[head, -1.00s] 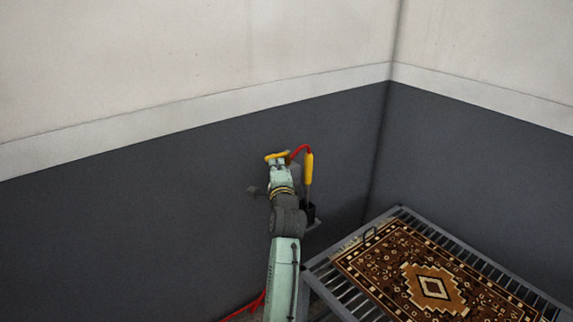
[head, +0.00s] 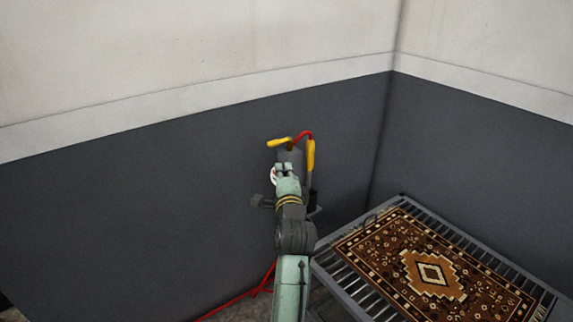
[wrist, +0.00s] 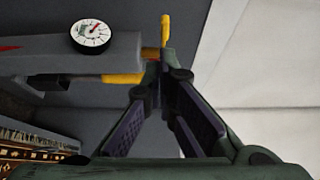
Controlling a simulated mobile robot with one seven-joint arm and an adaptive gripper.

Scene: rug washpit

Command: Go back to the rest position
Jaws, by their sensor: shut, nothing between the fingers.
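My gripper (head: 281,170) is shut and empty, in front of the dark wall in the head view. In the wrist view its fingers (wrist: 163,75) come together at their tips. Just beyond the gripper in the head view is a wall fitting with a yellow lever handle (head: 279,142). A yellow-handled wand (head: 311,155) hangs beside it on a red hose (head: 303,134). The wrist view shows a round white gauge (wrist: 91,36) with a red needle on a grey body, and yellow parts close to the fingertips. Whether the fingers touch them I cannot tell.
A slatted metal rack (head: 347,276) stands at the right with a brown patterned rug (head: 395,278) lying on it. A red hose (head: 235,304) runs along the floor at the wall's foot. The left side in front of the wall looks clear.

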